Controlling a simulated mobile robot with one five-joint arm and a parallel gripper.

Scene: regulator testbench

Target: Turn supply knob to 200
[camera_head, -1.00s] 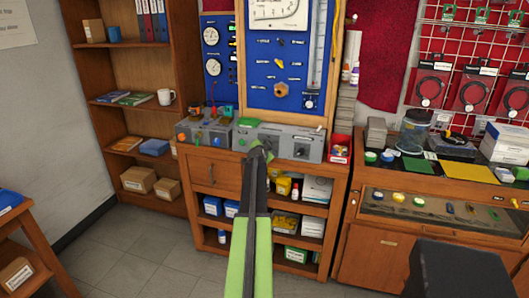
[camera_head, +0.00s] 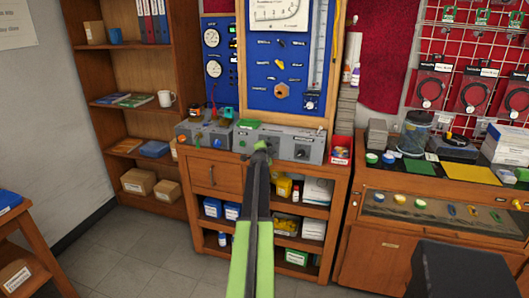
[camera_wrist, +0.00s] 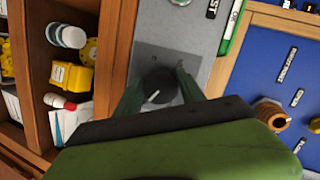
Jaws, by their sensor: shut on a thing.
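A round dark knob (camera_wrist: 158,86) with a white pointer line sits on a grey panel (camera_wrist: 196,24) in the wrist view. My gripper (camera_wrist: 160,84) has one finger on each side of the knob and is shut on it. The pointer line slants across the knob's face; I cannot read a scale or number beside it. In the head view my gripper (camera_head: 261,146) reaches the front of the grey control box (camera_head: 283,146) and hides the knob it holds.
A second dark knob (camera_head: 301,153) is on the same box, to the right. A blue gauge board (camera_head: 262,97) stands behind. A red bin (camera_head: 340,154) is at the box's right end. Shelves with bottles and boxes are below. The floor (camera_head: 130,240) at lower left is clear.

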